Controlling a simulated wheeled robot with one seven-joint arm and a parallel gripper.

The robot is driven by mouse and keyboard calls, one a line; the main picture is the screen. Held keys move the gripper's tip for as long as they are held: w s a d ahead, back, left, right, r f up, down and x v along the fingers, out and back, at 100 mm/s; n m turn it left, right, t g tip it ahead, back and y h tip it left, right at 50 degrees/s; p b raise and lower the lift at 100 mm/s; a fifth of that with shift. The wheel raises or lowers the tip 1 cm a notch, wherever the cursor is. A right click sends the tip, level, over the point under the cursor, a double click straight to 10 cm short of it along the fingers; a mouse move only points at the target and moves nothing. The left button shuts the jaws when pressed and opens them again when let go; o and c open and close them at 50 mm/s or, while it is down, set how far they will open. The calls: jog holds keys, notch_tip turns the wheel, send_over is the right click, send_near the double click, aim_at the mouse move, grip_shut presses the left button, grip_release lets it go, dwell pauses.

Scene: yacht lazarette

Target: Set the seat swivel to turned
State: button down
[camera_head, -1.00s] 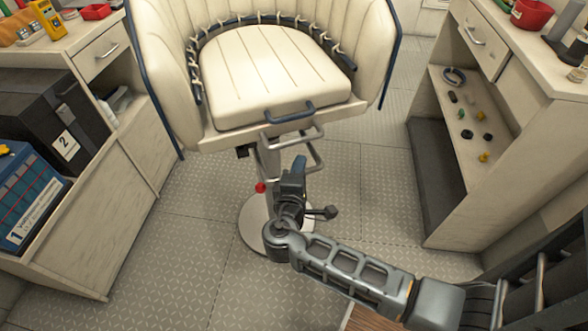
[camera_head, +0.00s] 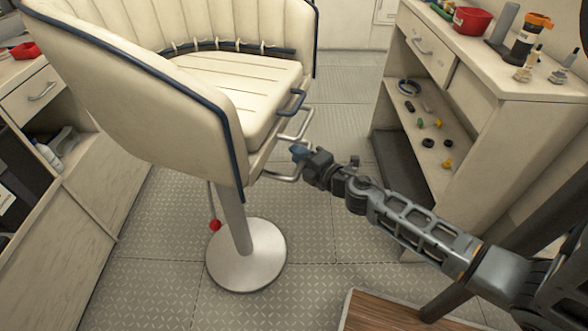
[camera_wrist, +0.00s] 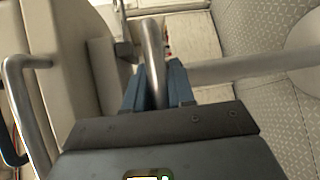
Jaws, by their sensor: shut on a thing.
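The cream swivel seat (camera_head: 150,85) with blue trim stands on a metal post (camera_head: 234,222) with a round base (camera_head: 246,262). In the head view its front faces right, toward my arm. A bent metal bar (camera_head: 284,178) sticks out under the seat's front edge. My gripper (camera_head: 299,151) is at this bar. In the wrist view, my blue fingers (camera_wrist: 156,88) are shut around a metal bar (camera_wrist: 151,50).
A red-knobbed lever (camera_head: 215,225) hangs beside the post. A cabinet (camera_head: 480,160) with an open shelf of small items stands at right, and another cabinet (camera_head: 65,170) at left. A wooden board (camera_head: 400,315) lies at front. Patterned floor (camera_head: 330,235) is clear between.

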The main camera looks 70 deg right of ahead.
jog(key=shift+w+d+n+t+y, duration=0.2)
jog(key=shift+d+n+y, duration=0.3)
jog(key=shift+d, duration=0.45)
jog(key=shift+w+d+n+t+y, duration=0.1)
jog(key=shift+d+n+t+y, duration=0.3)
jog(key=shift+d, duration=0.55)
jog(key=c, duration=1.1)
grip_release()
jog(key=shift+w, duration=0.1)
jog(key=shift+o, duration=0.2)
jog(key=shift+y, duration=0.3)
jog(key=v, duration=0.7)
jog(key=shift+s+b, duration=0.35)
jog(key=shift+b, duration=0.05)
jog(key=shift+a+r, duration=0.1)
jog(key=shift+a, duration=0.05)
